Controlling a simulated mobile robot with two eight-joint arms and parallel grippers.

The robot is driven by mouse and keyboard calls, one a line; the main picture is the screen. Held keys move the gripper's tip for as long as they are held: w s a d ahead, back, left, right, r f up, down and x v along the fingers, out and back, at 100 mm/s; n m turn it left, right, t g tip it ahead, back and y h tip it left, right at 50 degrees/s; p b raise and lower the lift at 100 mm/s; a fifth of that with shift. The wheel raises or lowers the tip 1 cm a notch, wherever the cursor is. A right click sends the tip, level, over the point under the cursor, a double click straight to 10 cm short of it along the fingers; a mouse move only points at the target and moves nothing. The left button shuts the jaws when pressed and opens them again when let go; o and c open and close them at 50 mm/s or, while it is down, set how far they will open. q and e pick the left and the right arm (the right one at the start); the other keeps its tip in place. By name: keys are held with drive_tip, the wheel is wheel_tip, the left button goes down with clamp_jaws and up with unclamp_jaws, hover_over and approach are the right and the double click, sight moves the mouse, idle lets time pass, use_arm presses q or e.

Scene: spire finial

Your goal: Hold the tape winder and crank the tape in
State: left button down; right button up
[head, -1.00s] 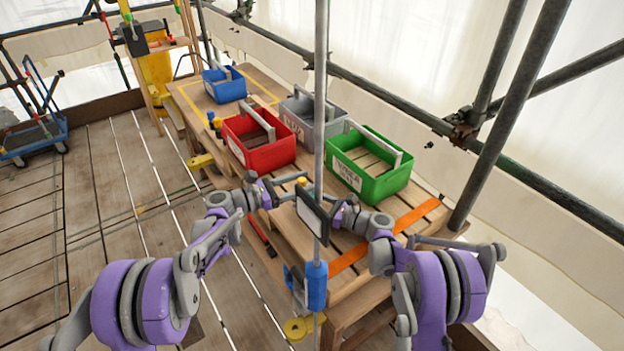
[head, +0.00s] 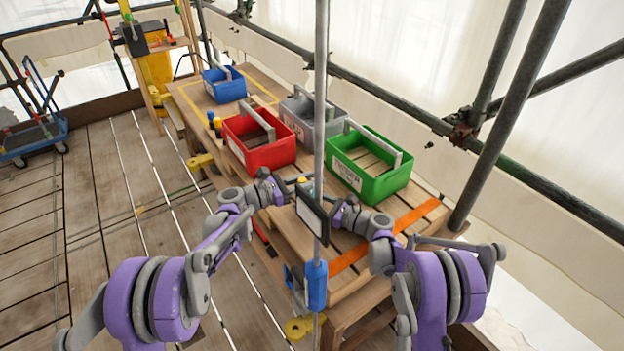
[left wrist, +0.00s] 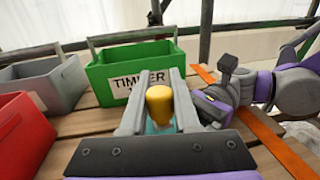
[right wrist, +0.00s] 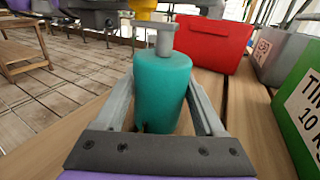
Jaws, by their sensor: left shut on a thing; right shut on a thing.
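The tape winder has a teal body (right wrist: 162,88), a grey crank (right wrist: 165,40) on top and a yellow knob (left wrist: 159,105). In the head view it is small above the bench, partly hidden by my grippers and the pole. My right gripper (right wrist: 165,125) is shut around the teal body, one finger on each side, and holds it upright. My left gripper (left wrist: 159,118) is shut on the yellow knob, which sits between its fingers. The tape itself cannot be made out.
A green tote (head: 375,185) marked TIMBER, a red tote (head: 262,155), a grey tote (head: 325,128) and a blue tote (head: 222,90) stand on the wooden bench. A thin vertical pole (head: 320,110) with a dark-framed panel (head: 311,217) crosses in front of the grippers. An orange strip (head: 418,214) marks the bench.

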use_arm(q)
drive_tip(key=shift+m+g, duration=0.4)
drive_tip(key=shift+g, duration=0.2)
drive_tip(key=m+g, duration=0.1)
drive_tip(key=g, duration=0.1)
drive_tip(key=m+g+h, duration=0.1)
drive_tip(key=m+g, duration=0.1)
drive_tip(key=g, duration=0.1)
drive_tip(key=shift+m+h, duration=0.3)
drive_tip(key=m+g, duration=0.1)
drive_tip(key=g, duration=0.1)
drive_tip(key=m+g, duration=0.2)
drive_tip(key=shift+s+a+g, duration=0.1)
drive_tip(key=shift+a+g, duration=0.05)
drive_tip(key=shift+g, duration=0.75)
drive_tip(key=shift+s+m, duration=0.15)
drive_tip(key=shift+m, duration=0.15)
drive_tip(key=c, duration=0.6)
unclamp_jaws()
drive_tip(key=shift+c, duration=0.2)
wheel_tip(320, 180, up, 10)
